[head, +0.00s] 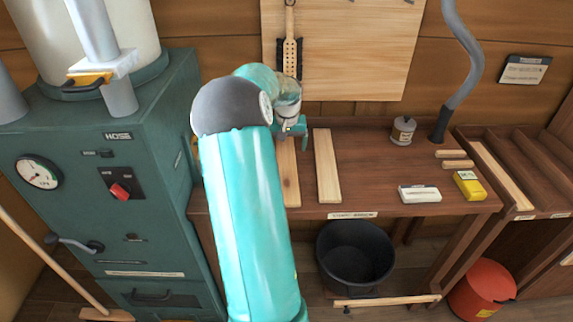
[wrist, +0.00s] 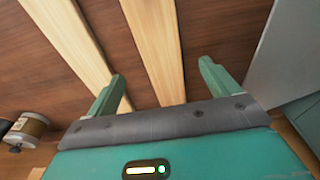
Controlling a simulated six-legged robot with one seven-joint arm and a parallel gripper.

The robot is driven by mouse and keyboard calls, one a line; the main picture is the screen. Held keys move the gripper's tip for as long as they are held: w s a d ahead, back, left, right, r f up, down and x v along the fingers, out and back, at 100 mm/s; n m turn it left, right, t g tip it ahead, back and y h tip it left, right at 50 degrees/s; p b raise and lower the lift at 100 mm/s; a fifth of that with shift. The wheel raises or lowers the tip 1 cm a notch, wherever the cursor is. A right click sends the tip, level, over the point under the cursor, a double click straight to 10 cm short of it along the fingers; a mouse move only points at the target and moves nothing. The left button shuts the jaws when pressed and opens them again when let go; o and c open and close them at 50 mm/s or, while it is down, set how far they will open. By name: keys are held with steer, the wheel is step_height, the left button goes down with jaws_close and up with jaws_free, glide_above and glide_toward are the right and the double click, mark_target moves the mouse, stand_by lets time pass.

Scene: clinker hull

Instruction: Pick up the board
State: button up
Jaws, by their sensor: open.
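Two pale wooden boards lie side by side on the brown bench. In the head view, the left board (head: 290,178) is partly hidden at its far end by my gripper (head: 293,128); the right board (head: 326,165) lies clear. In the wrist view, my gripper (wrist: 161,70) is open, with one finger on each side of a board (wrist: 154,45) that appears to be the left one. Nothing is held, and the height of the fingertips above the bench is hard to tell. The other board (wrist: 62,35) lies beyond the left finger in that view.
A green cabinet (head: 125,230) stands close on the left. A small can (head: 403,130), a white block (head: 419,194) and a yellow box (head: 469,185) are on the bench's right side. A black bucket (head: 355,258) is below the bench (head: 365,165). The bench middle is clear.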

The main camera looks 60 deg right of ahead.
mark_target(286, 162)
steer(key=shift+w+d+f, duration=0.1)
steer(key=shift+w+f, duration=0.1)
steer(key=shift+f, duration=0.75)
steer(key=f, duration=0.5)
steer(key=shift+w+d, duration=0.1)
steer(key=shift+d, duration=0.3)
steer(key=c, duration=1.2)
